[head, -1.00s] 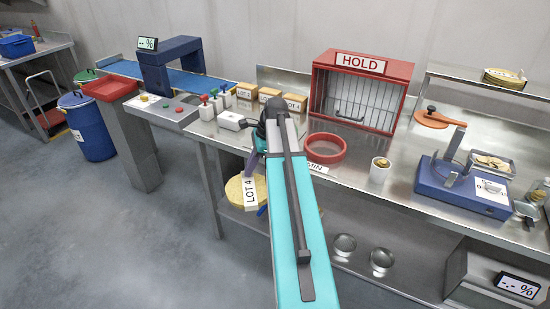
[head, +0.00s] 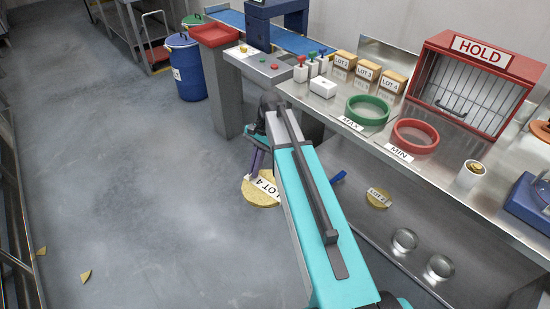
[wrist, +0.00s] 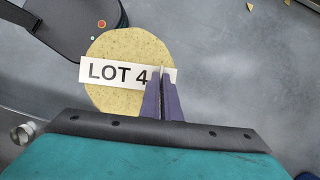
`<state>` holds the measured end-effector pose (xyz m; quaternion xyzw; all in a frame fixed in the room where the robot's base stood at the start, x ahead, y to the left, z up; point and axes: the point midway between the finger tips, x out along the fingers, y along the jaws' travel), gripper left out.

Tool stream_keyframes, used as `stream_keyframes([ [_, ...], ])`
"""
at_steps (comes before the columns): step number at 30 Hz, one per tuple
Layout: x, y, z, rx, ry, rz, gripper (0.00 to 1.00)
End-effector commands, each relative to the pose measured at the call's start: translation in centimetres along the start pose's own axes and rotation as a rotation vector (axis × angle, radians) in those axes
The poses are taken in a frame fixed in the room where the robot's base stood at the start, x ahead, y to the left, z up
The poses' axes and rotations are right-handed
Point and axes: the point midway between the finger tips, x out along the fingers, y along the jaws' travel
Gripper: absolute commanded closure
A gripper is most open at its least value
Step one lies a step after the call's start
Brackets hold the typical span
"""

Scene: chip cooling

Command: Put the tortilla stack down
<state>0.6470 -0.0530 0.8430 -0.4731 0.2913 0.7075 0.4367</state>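The tortilla stack (head: 258,197) is a round, pale yellow disc with a white LOT 4 label. My gripper (wrist: 162,98) has its two purple fingers close together at the right part of the stack, over the end of the label. It appears shut on the stack, which hangs over the grey floor, left of the steel bench, in the head view. The stack also shows in the wrist view (wrist: 110,45). My teal arm hides part of the bench's near side.
A green MAX ring (head: 367,110) and a red MIN ring (head: 415,136) lie on the steel bench, near LOT boxes (head: 368,71) and the red HOLD cage (head: 478,85). Yellow pieces (head: 85,277) lie on open floor.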

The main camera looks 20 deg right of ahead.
Motion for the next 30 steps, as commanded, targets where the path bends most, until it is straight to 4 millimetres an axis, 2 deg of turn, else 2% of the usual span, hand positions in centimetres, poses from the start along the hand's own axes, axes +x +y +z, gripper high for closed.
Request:
stream_keyframes([
  [3,1.8,-1.0,2.1,-0.093,-0.002,0.04,1.0],
  [9,3.2,-1.6,3.8,-0.177,-0.001,0.075,1.0],
  [30,3.3,-1.7,3.9,-0.188,-0.001,0.078,1.0],
])
